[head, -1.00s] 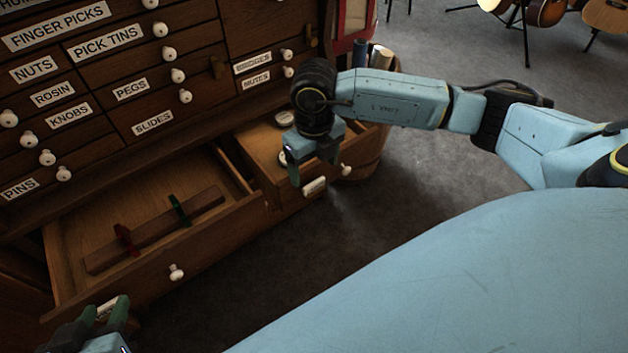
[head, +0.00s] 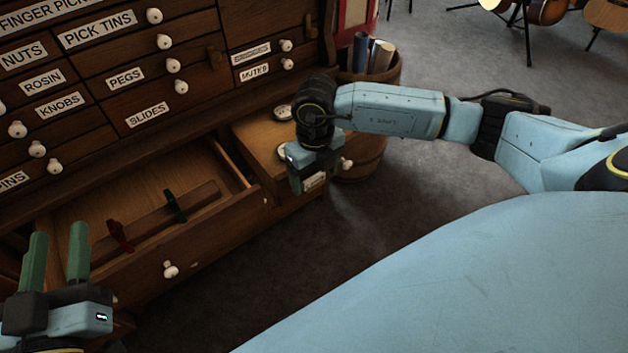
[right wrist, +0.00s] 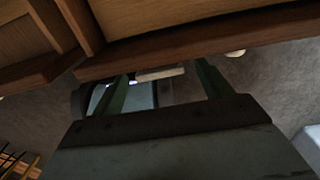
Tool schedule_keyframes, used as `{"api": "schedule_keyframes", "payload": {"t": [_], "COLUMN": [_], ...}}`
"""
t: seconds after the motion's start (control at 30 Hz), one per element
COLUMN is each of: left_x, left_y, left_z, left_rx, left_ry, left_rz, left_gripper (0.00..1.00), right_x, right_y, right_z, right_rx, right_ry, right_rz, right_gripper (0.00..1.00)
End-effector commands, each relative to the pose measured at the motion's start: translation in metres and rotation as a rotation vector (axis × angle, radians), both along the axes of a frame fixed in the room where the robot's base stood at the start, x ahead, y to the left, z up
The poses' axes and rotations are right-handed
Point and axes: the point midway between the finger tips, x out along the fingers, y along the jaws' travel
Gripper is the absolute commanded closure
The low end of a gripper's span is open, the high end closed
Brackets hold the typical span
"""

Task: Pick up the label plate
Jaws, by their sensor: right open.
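A small pale label plate (head: 314,181) is at the front of the open right-hand drawer (head: 262,142), partly hidden by my right gripper. In the right wrist view the plate (right wrist: 160,74) shows as a pale bar just past the drawer's wooden edge, between the two fingers. My right gripper (head: 309,181) is open around the plate; I cannot tell whether the fingers touch it. Its fingers also show in the right wrist view (right wrist: 164,72), well apart. My left gripper (head: 57,236) is open and empty, fingers up, in front of the left-hand drawer.
The wide left-hand drawer (head: 225,233) is open with a wooden bar (head: 150,220) and red and green pieces inside. Its white knob (head: 170,269) sticks out. A wooden tub (head: 385,100) with rolls stands behind my right arm. The grey floor (head: 430,190) to the right is clear.

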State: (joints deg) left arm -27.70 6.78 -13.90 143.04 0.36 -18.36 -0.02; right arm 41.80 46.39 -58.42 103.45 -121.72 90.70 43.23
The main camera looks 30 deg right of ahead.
Motion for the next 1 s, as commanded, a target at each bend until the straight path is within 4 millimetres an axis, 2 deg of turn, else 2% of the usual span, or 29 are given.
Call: {"api": "schedule_keyframes", "payload": {"t": [0.27,0.6,0.63,1.0], "left_x": [-0.0001,-0.0001,-0.0001,0.0001], "left_y": [-0.0003,-0.0003,-0.0003,-0.0003], "left_z": [0.0019,0.0013,0.0013,-0.0001], "left_rx": [-0.003,-0.002,-0.002,0.002], "left_ry": [-0.010,-0.007,-0.007,0.008], "left_rz": [-0.001,-0.001,-0.001,0.000], "left_gripper": [0.64,0.64,0.64,0.64], "right_x": [0.0000,0.0000,0.0001,0.0002], "right_y": [0.0001,0.0000,0.0000,-0.0001], "right_z": [-0.0006,-0.0005,-0.0005,0.0028], "right_rx": [0.000,0.000,0.000,0.000], "right_ry": [0.000,0.000,-0.001,-0.001], "right_rz": [0.000,0.000,0.000,0.000], "right_gripper": [0.23,0.68,0.70,0.70]}}
